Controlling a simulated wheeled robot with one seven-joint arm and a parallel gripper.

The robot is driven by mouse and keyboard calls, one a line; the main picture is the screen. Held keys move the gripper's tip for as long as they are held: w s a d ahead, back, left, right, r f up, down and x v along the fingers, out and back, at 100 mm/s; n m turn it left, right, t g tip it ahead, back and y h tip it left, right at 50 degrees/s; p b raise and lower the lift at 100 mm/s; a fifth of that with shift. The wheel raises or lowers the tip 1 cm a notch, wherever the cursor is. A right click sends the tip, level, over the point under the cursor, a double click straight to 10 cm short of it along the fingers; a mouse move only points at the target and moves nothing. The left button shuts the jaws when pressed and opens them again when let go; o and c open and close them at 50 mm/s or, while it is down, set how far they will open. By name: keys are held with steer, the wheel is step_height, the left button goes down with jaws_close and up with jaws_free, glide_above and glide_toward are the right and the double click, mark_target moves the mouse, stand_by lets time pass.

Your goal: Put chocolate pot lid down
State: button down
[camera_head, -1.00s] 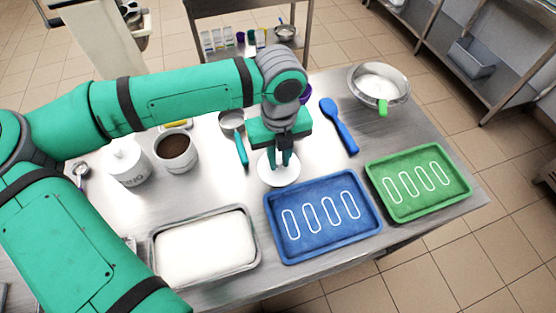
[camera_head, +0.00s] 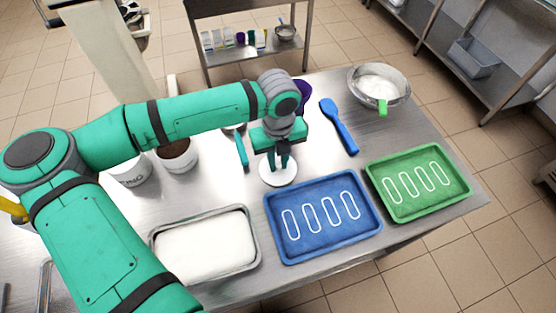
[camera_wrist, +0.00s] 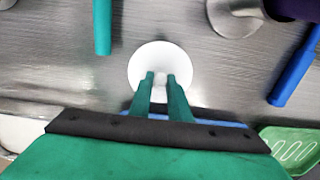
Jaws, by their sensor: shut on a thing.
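The chocolate pot lid is a white round disc (camera_head: 278,177) at the middle of the steel table, just behind the blue tray. It also shows in the wrist view (camera_wrist: 162,62). My gripper (camera_head: 280,165) points down at it, and its two green fingers (camera_wrist: 161,80) are shut on the small knob at the lid's centre. The lid looks level and at or very near the table top; I cannot tell if it touches. The brown-filled chocolate pot (camera_head: 178,157) stands open to the left, partly hidden by my arm.
A blue tray (camera_head: 322,257) and a green tray (camera_head: 405,216) lie right of a metal pan (camera_head: 250,268) of white stuff. A blue spatula (camera_head: 340,127), a green-handled scoop (camera_head: 242,150) and a bowl (camera_head: 402,100) surround the lid. Bare steel lies right of the lid.

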mark_target(278, 164)
steer(key=shift+f, duration=0.1)
steer(key=c, duration=1.7)
jaws_free()
steer(key=shift+o, duration=0.2)
step_height(278, 164, up, 12)
